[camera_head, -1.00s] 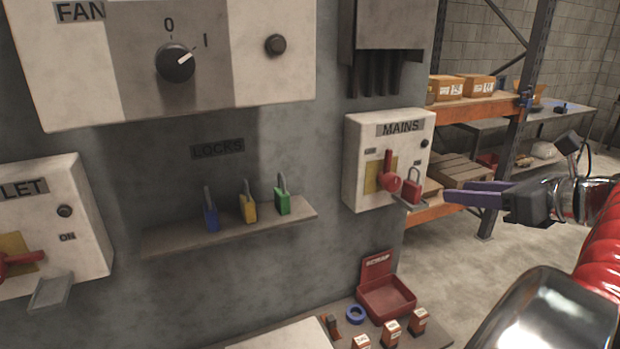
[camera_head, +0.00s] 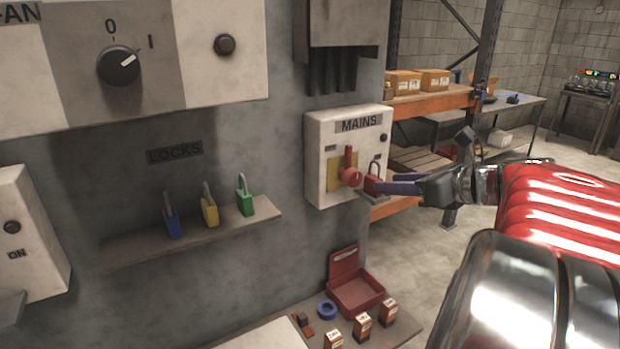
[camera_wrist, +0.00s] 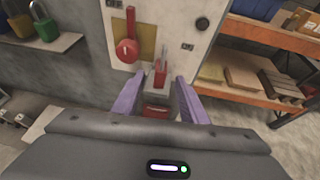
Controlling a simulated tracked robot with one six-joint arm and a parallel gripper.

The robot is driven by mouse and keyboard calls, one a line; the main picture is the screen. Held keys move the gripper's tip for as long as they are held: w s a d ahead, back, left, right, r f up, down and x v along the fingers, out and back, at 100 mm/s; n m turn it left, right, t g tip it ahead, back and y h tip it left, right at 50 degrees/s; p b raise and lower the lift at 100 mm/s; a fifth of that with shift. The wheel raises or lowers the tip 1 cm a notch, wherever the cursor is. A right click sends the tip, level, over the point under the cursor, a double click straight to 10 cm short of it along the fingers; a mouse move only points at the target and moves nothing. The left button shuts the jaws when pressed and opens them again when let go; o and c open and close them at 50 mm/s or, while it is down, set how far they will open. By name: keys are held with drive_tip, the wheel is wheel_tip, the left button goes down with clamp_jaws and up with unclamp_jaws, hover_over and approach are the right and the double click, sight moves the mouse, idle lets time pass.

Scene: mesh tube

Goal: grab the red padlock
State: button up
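The red padlock (camera_head: 371,185) stands upright on a small grey ledge (camera_head: 374,198) at the lower right of the white MAINS box (camera_head: 320,150). In the wrist view the padlock (camera_wrist: 160,74) shows with its shackle up, close to the box face. My gripper (camera_head: 385,184) has reached it from the right, with purple fingertips at the padlock in the head view. In the wrist view my gripper (camera_wrist: 157,82) is open, one finger on each side of the padlock's line, with visible gaps. The padlock is around the level of the fingertips; exact depth is hard to tell.
The red MAINS handle (camera_head: 349,176) sits just left of the padlock. Blue (camera_head: 172,222), yellow (camera_head: 209,212) and green (camera_head: 244,204) padlocks stand on the LOCKS shelf (camera_head: 130,250). An orange rack (camera_head: 430,103) is behind.

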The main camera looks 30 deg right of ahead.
sight(380, 179)
drive_tip(key=shift+x, duration=2.6)
drive_tip(key=shift+d, duration=0.1)
drive_tip(key=shift+c, duration=0.6)
clamp_jaws()
